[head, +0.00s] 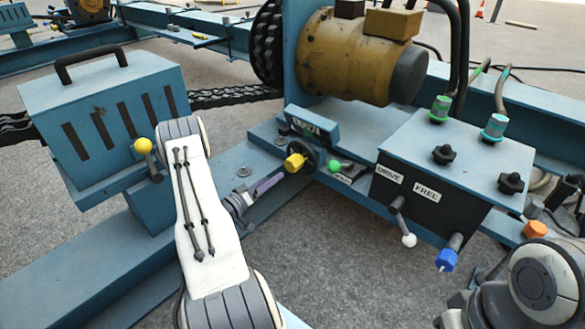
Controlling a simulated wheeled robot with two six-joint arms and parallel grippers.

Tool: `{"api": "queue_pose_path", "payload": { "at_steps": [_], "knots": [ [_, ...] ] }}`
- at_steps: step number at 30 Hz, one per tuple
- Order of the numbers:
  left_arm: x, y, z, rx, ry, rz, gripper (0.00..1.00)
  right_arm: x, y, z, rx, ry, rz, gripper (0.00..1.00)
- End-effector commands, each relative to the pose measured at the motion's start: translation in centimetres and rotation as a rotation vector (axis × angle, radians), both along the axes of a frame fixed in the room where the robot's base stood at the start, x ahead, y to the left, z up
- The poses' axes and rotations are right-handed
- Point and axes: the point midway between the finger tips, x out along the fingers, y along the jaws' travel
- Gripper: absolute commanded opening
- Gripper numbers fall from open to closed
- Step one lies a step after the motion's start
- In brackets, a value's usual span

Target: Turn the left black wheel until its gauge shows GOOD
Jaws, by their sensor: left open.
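The left black wheel (312,153) is a small dark handwheel with a yellow knob (294,163), mounted low on the blue frame near the middle. A small tilted blue gauge housing (312,124) sits just above it; its reading is too small to make out. My left gripper (266,185) is partly hidden behind my white forearm. Its tips point right toward the wheel, a little short of it and lower left of the yellow knob. It is open and holds nothing that I can see. Part of my right arm shows at the lower right; its gripper is not visible.
A green knob (333,167) sits just right of the wheel. A control box (455,150) with black knobs and levers stands further right. A yellow-topped lever (143,146) and a vented blue box (110,105) are left of my forearm. A motor (345,55) stands behind.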

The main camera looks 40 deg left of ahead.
Motion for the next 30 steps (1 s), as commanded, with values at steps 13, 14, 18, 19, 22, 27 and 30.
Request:
{"api": "queue_pose_path", "payload": {
  "at_steps": [13, 14, 18, 19, 22, 27, 30],
  "knots": [
    [8.1, -1.0, -0.3, 0.006, 0.001, -0.006, 0.97, 0.0, 0.0, -4.4, 0.0, 0.0, 0.0, 0.5],
    [8.4, -1.0, -0.3, 0.006, 0.001, -0.006, 0.97, 0.0, 0.0, -4.6, 0.0, 0.0, 0.0, 0.5],
    [9.3, -1.0, -0.1, 0.004, 0.003, -0.003, 0.97, 0.0, 0.0, -5.0, 0.0, 0.0, 0.0, 0.5],
    [9.4, -1.0, -0.1, 0.003, 0.003, -0.003, 0.97, 0.0, 0.0, -5.0, 0.0, 0.0, 0.0, 0.5],
    [9.5, -0.9, 0.0, 0.002, 0.003, -0.001, 0.97, 0.0, 0.0, -5.0, 0.0, 0.0, 0.0, 0.5],
    [9.5, -0.8, 0.0, 0.003, 0.003, 0.0, 0.97, 0.0, 0.0, -4.9, 0.0, 0.0, 0.0, 0.5],
    [9.5, -0.8, 0.0, 0.003, 0.003, 0.0, 0.63, 0.0, 0.0, -4.9, 0.0, 0.0, 0.0, 0.5]
  ]
}}
